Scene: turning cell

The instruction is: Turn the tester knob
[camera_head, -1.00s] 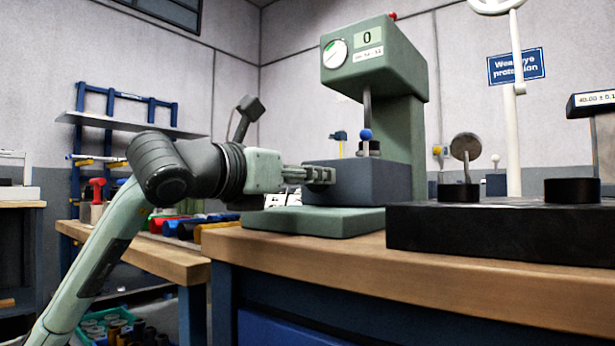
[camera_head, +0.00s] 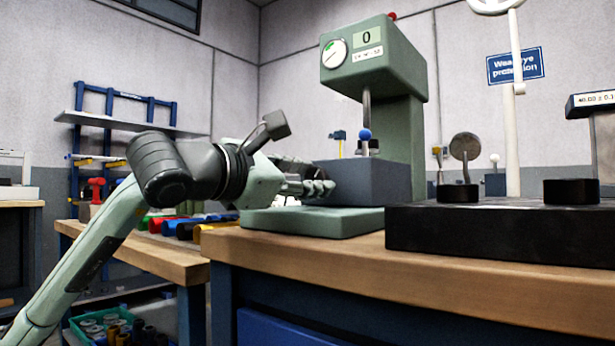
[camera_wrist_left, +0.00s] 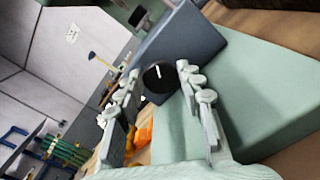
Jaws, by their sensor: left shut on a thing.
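The green tester (camera_head: 385,70) stands on the bench with a dial, a display reading 0 and a grey-blue block (camera_head: 375,183) on its base. The tester knob (camera_wrist_left: 158,77) is black with a white line and sits on the block's side face in the left wrist view. My left gripper (camera_head: 326,188) is at that face, and its two fingers (camera_wrist_left: 157,88) lie on either side of the knob, shut on it. In the head view the fingers hide the knob. My right gripper is in neither view.
A black fixture block (camera_head: 500,232) with round posts stands on the wooden bench (camera_head: 330,262) to the right of the tester. The bench strip in front of the tester is clear.

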